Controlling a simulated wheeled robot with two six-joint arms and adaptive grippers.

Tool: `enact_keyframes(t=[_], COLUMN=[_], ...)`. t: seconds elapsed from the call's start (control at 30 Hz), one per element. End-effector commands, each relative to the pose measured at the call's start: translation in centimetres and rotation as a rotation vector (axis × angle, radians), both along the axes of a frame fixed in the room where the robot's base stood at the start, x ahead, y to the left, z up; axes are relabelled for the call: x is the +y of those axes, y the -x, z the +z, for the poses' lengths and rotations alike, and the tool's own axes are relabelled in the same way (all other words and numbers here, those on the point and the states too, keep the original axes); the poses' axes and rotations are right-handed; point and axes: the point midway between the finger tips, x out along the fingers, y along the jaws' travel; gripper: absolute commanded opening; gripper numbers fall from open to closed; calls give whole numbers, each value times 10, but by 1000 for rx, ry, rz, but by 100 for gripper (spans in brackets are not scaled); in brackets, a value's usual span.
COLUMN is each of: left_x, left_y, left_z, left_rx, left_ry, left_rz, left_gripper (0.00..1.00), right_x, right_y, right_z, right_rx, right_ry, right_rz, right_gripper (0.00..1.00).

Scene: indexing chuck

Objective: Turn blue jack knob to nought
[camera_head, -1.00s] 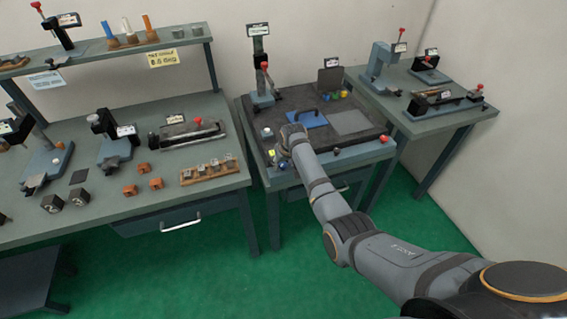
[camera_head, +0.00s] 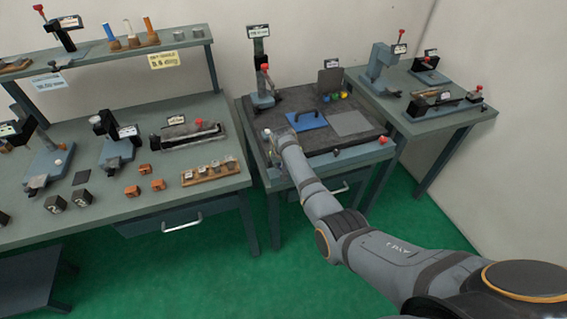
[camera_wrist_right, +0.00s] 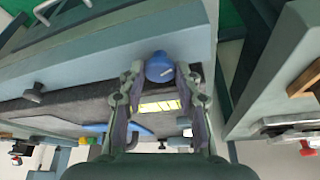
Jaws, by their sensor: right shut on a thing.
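The blue jack knob (camera_wrist_right: 159,67) shows in the right wrist view as a round blue ball at the edge of the bench. It carries a small light mark. My right gripper (camera_wrist_right: 160,74) has one finger on each side of it and is shut on it. In the head view my right gripper (camera_head: 272,147) is at the front left corner of the middle bench, and the knob is hidden there. A yellow label (camera_wrist_right: 160,107) lies just behind the knob between the fingers. I cannot read a value on it. My left gripper is not in view.
The middle bench's dark top holds a blue plate with a black handle (camera_head: 307,121), a grey plate (camera_head: 351,123) and a red-knobbed stand (camera_head: 263,93). Benches with instruments stand left and right.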

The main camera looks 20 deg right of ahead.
Motion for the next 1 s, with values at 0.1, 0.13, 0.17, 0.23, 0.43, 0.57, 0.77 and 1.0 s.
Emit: enact_keyframes(t=[0.1,0.13,0.17,0.23,0.43,0.57,0.77,1.0], left_x=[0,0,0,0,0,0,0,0], left_y=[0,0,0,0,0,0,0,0], left_z=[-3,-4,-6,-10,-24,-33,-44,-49], left_rx=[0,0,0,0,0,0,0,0], left_ry=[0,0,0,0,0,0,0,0], left_rz=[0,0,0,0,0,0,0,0], left_gripper=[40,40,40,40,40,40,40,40], right_x=[2,2,2,2,4,4,4,5], right_y=[-1,-1,-1,-1,-3,-3,-3,-3], right_z=[-1,-1,-2,-2,-3,-4,-3,-1], right_rx=[0,-1,-1,-1,-2,-2,-1,-2], right_ry=[-1,0,1,1,0,0,1,0], right_rz=[-109,-137,-165,-229,-395,-483,-581,-639], right_gripper=[2,2,2,2,2,2,2,2])
